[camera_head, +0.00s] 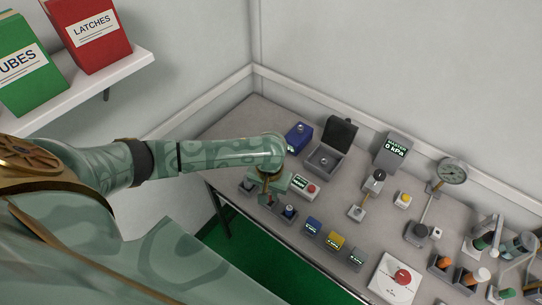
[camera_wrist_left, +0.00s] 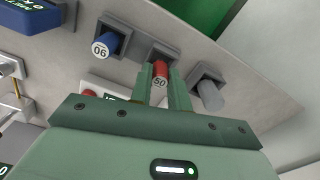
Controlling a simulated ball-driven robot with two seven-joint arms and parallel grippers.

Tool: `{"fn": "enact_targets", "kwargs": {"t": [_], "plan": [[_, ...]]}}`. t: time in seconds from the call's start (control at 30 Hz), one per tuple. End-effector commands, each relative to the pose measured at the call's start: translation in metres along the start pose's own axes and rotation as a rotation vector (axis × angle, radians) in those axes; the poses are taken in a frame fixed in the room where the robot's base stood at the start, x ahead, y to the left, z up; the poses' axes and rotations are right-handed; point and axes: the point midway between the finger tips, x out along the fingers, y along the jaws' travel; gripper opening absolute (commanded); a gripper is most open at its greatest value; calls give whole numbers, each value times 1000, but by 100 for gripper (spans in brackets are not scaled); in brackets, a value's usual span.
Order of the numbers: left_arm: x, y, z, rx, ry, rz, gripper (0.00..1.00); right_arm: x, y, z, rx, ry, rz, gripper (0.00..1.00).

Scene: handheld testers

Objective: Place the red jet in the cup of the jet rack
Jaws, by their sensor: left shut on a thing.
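The red jet (camera_wrist_left: 160,70), marked 50, is between the fingers of my left gripper (camera_wrist_left: 161,82), which is shut on it. It lines up with the middle square cup of the grey jet rack (camera_wrist_left: 176,50); I cannot tell how deep it sits. A blue jet (camera_wrist_left: 106,45) stands in the cup on one side and a grey jet (camera_wrist_left: 211,95) in the cup on the other. In the head view my left gripper (camera_head: 266,198) points down at the rack at the table's front left edge, and hides the red jet. My right gripper is not in view.
A box with a red button (camera_head: 309,190) is close beside the rack. Behind are a blue box (camera_head: 298,137) and an open-lidded grey box (camera_head: 325,160).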

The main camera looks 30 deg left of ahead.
Motion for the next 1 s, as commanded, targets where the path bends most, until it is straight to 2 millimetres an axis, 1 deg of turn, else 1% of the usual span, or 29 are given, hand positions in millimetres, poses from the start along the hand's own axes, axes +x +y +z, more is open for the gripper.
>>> {"fn": "enact_targets", "kwargs": {"t": [0.03, 0.07, 0.23, 0.47, 0.5, 0.53, 0.57, 0.8, 0.9, 1.0], "plan": [[12, -1, 0, 0, -2, -1, 0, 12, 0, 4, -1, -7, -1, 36], [12, -1, 0, -1, -2, -1, 0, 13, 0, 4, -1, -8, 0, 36], [7, -1, 0, -2, 1, -1, 0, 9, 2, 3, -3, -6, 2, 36], [11, 0, 0, 0, 1, 0, 0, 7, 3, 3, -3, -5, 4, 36], [10, 0, 0, 0, 1, 0, 29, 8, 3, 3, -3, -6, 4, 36], [11, 0, 0, 0, 1, 0, 37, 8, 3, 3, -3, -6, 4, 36], [11, 0, 0, 0, 1, 0, 40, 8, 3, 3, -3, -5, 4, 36], [11, 0, 0, -1, 1, -1, 40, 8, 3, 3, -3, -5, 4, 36], [7, -1, -1, -1, 2, -1, 40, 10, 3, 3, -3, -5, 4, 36], [-7, 0, 0, -2, 3, 0, 40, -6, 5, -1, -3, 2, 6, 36]]}}
